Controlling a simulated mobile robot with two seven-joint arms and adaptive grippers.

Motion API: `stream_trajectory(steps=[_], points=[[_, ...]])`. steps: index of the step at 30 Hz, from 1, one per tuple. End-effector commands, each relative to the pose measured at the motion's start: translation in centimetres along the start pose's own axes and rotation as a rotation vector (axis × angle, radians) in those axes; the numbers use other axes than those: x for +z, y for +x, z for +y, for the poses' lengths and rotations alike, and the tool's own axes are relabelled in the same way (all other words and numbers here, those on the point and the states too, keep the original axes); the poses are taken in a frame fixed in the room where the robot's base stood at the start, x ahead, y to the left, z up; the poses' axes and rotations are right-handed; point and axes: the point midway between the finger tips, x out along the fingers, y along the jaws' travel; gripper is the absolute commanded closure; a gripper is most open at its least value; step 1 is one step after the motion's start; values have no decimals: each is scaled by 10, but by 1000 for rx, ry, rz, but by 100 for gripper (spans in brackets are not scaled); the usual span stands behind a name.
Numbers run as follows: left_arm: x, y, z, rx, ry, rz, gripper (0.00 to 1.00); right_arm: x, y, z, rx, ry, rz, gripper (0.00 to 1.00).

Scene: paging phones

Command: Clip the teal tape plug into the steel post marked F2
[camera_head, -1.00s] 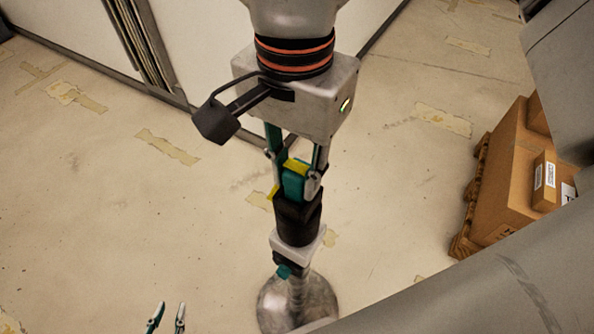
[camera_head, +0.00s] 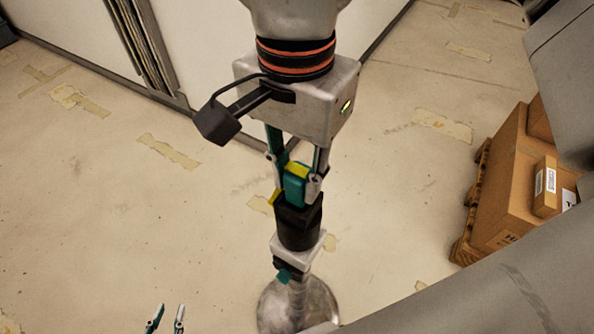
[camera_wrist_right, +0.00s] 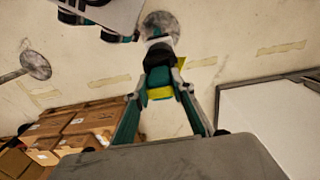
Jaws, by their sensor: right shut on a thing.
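My right gripper (camera_head: 296,180) comes down from the top of the head view, shut on a teal plug (camera_head: 295,190) with yellow parts. Below the plug is a black cylindrical part (camera_head: 298,225), in line with a pale collar (camera_head: 298,246) on a steel post with a round base (camera_head: 300,305). Whether the plug is seated or only touching, I cannot tell. No F2 mark is readable. The right wrist view shows the plug (camera_wrist_right: 160,85) between the fingers, pointing at the black part. My left gripper (camera_head: 167,320) is at the bottom edge, its fingertips apart and empty.
Cardboard boxes (camera_head: 510,190) stand on a pallet at the right. A pale wall or cabinet (camera_head: 75,35) is at the upper left. Another post with a round end (camera_wrist_right: 36,66) shows at the left of the right wrist view. The taped floor left of my right gripper is clear.

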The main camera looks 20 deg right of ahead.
Motion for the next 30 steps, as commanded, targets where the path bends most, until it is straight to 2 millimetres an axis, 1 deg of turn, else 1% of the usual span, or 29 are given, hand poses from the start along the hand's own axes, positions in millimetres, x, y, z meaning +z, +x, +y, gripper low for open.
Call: stream_trajectory(steps=[8, 21, 30], points=[[2, 1, 1, 1, -2, -3, 75, 0, 3, 0, 0, 0, 0, 98], [17, -2, 7, 9, -8, -26, 75, 0, 11, 0, 1, 1, 0, 98], [20, -1, 8, 10, -9, -31, 75, 0, 16, 0, 0, 0, 0, 98]])
